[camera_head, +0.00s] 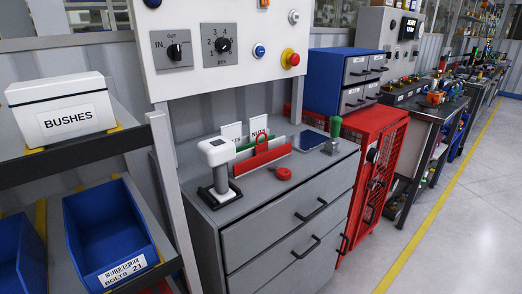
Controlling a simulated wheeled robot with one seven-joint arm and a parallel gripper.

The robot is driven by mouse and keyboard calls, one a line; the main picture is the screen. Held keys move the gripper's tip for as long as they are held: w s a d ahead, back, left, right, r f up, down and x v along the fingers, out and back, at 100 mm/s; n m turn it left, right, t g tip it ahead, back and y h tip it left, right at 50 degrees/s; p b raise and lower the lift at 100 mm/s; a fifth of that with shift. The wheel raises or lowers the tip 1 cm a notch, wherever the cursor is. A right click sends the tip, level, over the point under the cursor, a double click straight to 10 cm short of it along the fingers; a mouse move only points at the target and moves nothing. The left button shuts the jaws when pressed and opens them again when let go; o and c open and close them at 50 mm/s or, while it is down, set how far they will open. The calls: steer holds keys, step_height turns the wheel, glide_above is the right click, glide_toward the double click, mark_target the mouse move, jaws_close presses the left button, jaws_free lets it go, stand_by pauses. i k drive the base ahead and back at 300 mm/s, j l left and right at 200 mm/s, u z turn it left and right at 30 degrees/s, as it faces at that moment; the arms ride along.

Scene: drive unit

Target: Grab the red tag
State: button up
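A small, flat, rounded red item (283,173) lies on the grey top of the drawer cabinet (318,180), near its front edge. It looks like the red tag, but it is too small to read any marking. Just behind it stands a red rack (262,158) with an upright red handle-like piece. My gripper is not in view, and nothing is seen touching the red item.
A white-headed device on a dark stand (217,165) stands left of the red item. White cards (232,131), a dark flat tablet-like item (309,139) and a green-handled tool (335,128) are behind. Left are shelves with a BUSHES box (62,107) and blue bins (105,228). Floor at right is clear.

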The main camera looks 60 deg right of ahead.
mark_target(259, 148)
steer(key=z, duration=0.9)
steer(key=i+j+z, duration=0.15)
steer(key=z, duration=0.25)
steer(key=i+j+z, duration=0.15)
steer(key=z, duration=0.25)
steer(key=i+j, duration=0.15)
steer(key=j, duration=0.15)
